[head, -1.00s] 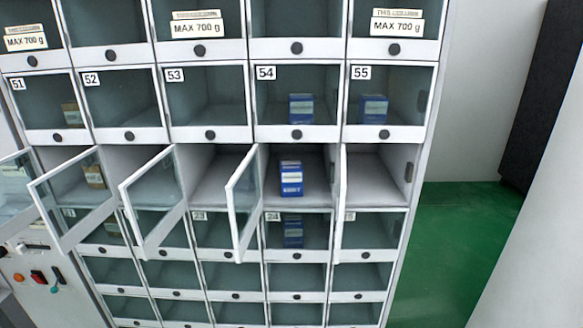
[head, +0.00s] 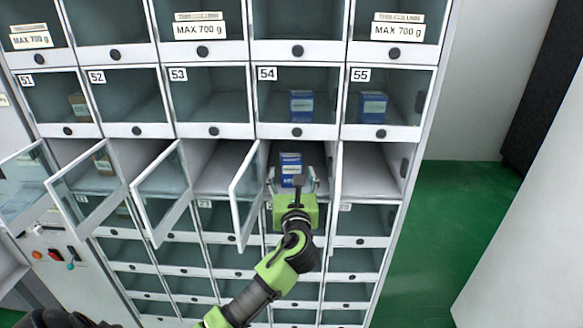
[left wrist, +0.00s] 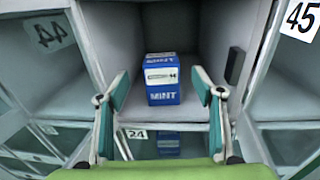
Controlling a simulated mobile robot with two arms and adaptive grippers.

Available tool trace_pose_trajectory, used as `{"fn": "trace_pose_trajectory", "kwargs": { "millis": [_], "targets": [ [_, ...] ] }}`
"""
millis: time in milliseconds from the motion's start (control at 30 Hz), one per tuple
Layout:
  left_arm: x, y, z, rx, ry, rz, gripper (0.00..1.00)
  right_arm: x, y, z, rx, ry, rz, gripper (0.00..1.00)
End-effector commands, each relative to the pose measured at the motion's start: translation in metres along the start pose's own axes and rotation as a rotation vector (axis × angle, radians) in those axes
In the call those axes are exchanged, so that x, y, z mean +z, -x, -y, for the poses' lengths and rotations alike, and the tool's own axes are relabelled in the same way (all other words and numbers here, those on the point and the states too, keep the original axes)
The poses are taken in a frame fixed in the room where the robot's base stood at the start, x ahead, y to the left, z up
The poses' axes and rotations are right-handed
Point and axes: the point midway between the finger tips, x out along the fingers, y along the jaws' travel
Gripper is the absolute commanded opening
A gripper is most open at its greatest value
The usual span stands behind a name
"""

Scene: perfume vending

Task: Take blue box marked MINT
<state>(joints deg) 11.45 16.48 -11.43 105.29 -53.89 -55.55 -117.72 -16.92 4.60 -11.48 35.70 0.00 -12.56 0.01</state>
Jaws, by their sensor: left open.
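The blue box marked MINT (head: 290,164) stands in an open compartment in the middle row of the vending cabinet. In the left wrist view the MINT box (left wrist: 163,80) stands upright on the compartment floor, its label facing me. My left gripper (head: 292,184) is at the mouth of that compartment, in front of the box. In the left wrist view its two fingers (left wrist: 163,90) are spread on either side of the box's line, open and empty, with the box beyond them. The gripper hides the lower part of the box in the head view. My right gripper is not in view.
Glass doors stand open along the middle row; one open door (head: 247,195) is just left of the arm. A dark block (left wrist: 235,65) sits on the compartment's right wall. Other blue boxes stand behind closed doors above, such as one blue box (head: 301,105).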

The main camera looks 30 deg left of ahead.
Motion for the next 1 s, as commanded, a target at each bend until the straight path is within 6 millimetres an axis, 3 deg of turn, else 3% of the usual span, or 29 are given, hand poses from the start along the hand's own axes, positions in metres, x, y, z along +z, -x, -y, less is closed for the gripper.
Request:
{"fn": "trace_pose_trajectory", "kwargs": {
  "millis": [100,367,700,1000],
  "targets": [
    [0.002,-0.018,0.0,0.001,0.0,0.001,0.61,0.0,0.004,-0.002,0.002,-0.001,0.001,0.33],
    [0.002,-0.034,0.001,-0.001,0.002,-0.001,0.61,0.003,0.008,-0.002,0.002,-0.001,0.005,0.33],
    [0.004,-0.074,0.002,-0.001,0.002,-0.002,0.61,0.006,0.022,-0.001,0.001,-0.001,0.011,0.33],
    [0.003,-0.081,0.002,-0.002,0.002,-0.002,0.61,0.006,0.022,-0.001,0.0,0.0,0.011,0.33]
  ]
}}
